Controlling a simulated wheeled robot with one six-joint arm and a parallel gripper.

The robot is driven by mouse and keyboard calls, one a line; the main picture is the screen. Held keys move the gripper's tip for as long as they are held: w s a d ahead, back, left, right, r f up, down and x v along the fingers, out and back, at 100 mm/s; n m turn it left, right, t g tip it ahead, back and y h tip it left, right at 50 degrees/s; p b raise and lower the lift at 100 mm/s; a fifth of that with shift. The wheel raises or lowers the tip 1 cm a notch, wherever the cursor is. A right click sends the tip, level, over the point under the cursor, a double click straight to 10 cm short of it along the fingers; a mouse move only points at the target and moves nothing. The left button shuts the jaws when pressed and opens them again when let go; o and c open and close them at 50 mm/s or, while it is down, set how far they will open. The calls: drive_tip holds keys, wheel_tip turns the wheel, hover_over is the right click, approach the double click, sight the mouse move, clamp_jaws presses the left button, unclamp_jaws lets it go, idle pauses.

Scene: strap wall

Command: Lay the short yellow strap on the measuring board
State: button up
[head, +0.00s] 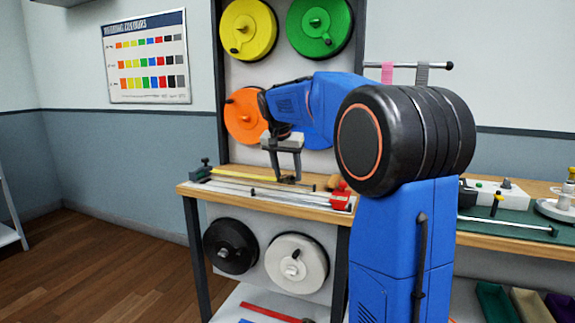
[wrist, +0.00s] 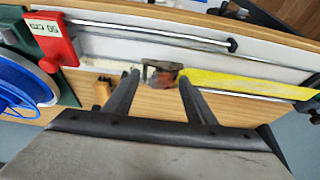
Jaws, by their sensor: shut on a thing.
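The yellow strap (head: 236,181) stretches lengthwise along the measuring board (head: 262,196), toward its left end in the head view. In the wrist view the strap (wrist: 240,85) runs right from my gripper (wrist: 160,92), along the pale board (wrist: 110,42). My gripper (head: 287,180) is low over the board. Its fingers are shut on the strap's end, where a blurred dark and reddish piece shows between them. I cannot tell whether the whole strap touches the board.
A red block (wrist: 50,42) sits at one board end, with a blue spool (wrist: 22,80) near it. A metal rod (wrist: 150,30) runs along the board. Coloured reels, such as the green one (head: 320,28), hang behind. A second bench (head: 520,232) stands right.

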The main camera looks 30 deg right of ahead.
drive_tip(key=shift+f, duration=2.25)
drive_tip(key=o, duration=1.2)
drive_tip(key=v, duration=1.7)
drive_tip(key=shift+r, duration=0.2)
drive_tip(key=s+a+f+n+y, duration=0.1)
drive_tip(key=s+a+f+n, duration=0.2)
drive_tip(key=s+f, duration=0.7)
drive_tip(key=s+a+f+n+t+y, duration=0.1)
drive_tip(key=s+a+f+n, duration=0.3)
drive_tip(key=s+f, duration=0.6)
drive_tip(key=s+a+f+n+t+y, duration=0.1)
drive_tip(key=s+a+f+n, duration=0.2)
drive_tip(key=s+a+f, duration=0.3)
drive_tip(key=s+f, duration=0.4)
drive_tip(key=s, duration=0.5)
drive_tip(key=shift+a+y, duration=0.3)
drive_tip(key=shift+a, duration=0.1)
